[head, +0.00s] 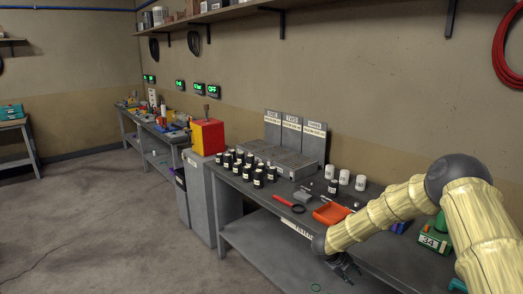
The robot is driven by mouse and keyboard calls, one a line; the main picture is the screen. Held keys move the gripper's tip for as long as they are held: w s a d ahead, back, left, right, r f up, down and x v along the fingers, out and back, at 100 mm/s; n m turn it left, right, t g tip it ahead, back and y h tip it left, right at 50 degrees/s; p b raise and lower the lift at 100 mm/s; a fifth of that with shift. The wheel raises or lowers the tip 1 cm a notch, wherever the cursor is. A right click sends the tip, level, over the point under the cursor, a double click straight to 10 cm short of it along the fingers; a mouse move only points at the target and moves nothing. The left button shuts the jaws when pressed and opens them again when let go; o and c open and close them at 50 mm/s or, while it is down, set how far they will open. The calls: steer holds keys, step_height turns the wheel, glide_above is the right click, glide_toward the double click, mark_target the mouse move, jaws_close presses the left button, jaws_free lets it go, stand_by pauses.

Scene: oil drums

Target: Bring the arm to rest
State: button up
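My arm (380,217), in a pale yellow cover with dark grey joints, reaches in from the right side of the head view. It bends at a dark elbow joint and slopes down to the left. My gripper (343,264) is at its lower end, small and dark, at the front edge of the grey workbench (262,188). The gripper is partly hidden by the wrist joint, and its fingers are too small to tell whether they are open or shut. I see nothing clearly held in it.
Several black canisters (258,178) and white canisters (345,177) stand on the bench. An orange tray (331,213) and a red-handled tool (288,203) lie near the arm. A red and yellow box (207,137) stands further left.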

steer(key=s+a+f+n+t+y+b, duration=0.15)
steer(key=s+a+f+n, duration=0.25)
steer(key=s+f+n, duration=0.75)
steer(key=s+a+f+n+t+y+b, duration=0.1)
steer(key=s+a+f+n+y+b, duration=0.2)
steer(key=s+f+n, duration=0.8)
steer(key=s+a+n+g+y, duration=0.1)
steer(key=s+n, duration=0.1)
steer(key=s, duration=0.8)
steer(key=s+a+r+n+g+y+b, duration=0.1)
steer(key=s+n+g, duration=0.1)
steer(key=s, duration=0.9)
steer(key=s+a+r+n+g+y+b, duration=0.1)
steer(key=s+n, duration=0.3)
steer(key=s, duration=0.7)
steer(key=shift+s+a+r+g, duration=0.2)
steer(key=shift+a+g, duration=0.15)
steer(key=shift+a, duration=0.1)
